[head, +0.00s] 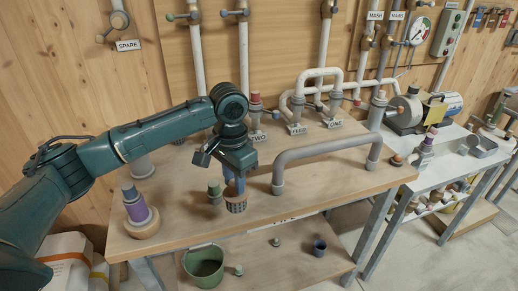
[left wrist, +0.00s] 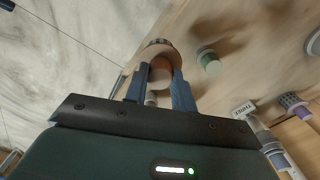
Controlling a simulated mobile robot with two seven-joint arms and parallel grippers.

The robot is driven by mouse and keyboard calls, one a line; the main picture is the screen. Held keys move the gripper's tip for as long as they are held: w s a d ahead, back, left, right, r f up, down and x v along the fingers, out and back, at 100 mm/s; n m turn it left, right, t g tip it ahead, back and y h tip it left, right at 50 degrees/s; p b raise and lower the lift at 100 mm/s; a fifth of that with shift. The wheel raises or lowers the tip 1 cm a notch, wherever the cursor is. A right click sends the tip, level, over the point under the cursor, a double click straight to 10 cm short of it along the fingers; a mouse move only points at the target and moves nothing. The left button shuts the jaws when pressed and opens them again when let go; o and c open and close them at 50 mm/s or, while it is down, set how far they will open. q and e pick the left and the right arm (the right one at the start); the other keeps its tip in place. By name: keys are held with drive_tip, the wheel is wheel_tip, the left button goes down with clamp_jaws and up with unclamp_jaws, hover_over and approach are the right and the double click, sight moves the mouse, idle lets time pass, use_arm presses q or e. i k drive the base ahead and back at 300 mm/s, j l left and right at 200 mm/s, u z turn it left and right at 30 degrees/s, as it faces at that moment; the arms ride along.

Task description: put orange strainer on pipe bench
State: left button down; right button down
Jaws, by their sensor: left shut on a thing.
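The orange strainer (head: 236,206), a small cup with dark holes, hangs below my left gripper (head: 233,183). The gripper's blue fingers are shut on its upper part. In the left wrist view the round strainer (left wrist: 158,50) shows beyond the fingertips (left wrist: 158,80). The pipe bench (head: 330,191) is a wooden-topped table carrying grey and white pipes. The strainer appears at or just above the bench's front edge; I cannot tell whether it touches the top. My right gripper is not in view.
A green-capped fitting (head: 214,191) stands close left of the strainer. A purple fitting on a round wooden base (head: 143,225) is farther left. A grey bent pipe (head: 322,147) rises to the right. A green bucket (head: 204,265) stands on the lower shelf.

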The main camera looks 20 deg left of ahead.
sight(270, 158)
drive_tip(key=i, duration=0.9)
